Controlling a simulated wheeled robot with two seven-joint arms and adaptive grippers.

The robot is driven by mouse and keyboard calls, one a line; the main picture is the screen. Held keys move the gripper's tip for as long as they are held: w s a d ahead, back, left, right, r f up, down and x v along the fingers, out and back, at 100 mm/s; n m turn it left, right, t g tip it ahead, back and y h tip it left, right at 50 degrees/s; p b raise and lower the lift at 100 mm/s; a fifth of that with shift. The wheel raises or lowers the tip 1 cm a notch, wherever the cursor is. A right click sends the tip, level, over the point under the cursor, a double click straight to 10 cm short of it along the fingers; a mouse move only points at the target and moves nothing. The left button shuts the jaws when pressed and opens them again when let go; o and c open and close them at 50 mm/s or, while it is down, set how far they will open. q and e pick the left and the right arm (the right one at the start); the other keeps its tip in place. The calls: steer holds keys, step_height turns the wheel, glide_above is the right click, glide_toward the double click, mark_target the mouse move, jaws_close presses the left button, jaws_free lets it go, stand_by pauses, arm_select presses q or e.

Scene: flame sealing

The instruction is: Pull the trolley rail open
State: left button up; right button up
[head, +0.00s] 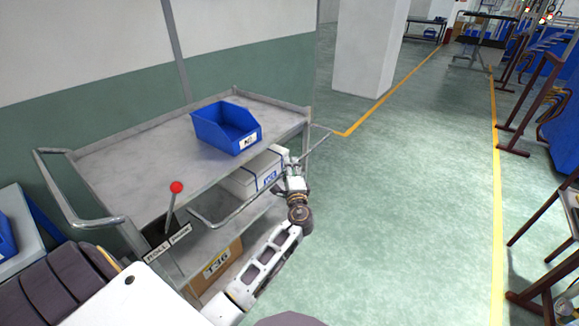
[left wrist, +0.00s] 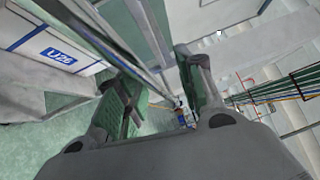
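The grey metal trolley (head: 150,150) stands against the wall in the head view. Its tubular rail (head: 232,214) runs in front of the middle shelf, lowered along the near long side. My left gripper (head: 284,163) is at the trolley's near right side, by the rail's far end; the exact contact is too small to tell. In the left wrist view its two green-padded fingers (left wrist: 155,80) are apart. A grey metal bar (left wrist: 95,38) runs across toward the gap between them; I cannot tell whether it touches the pads. My right gripper is not in view.
A blue bin (head: 228,128) sits on the top shelf. A strapped white box (head: 250,176) is on the middle shelf, a cardboard box (head: 222,264) below. A red-knobbed lever (head: 176,188) stands at the near left corner. The green floor (head: 410,200) to the right is clear.

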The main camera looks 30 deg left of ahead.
arm_select(q)
steer(key=r+v, duration=0.1)
steer(key=v, duration=0.9)
steer(key=shift+f, duration=0.5)
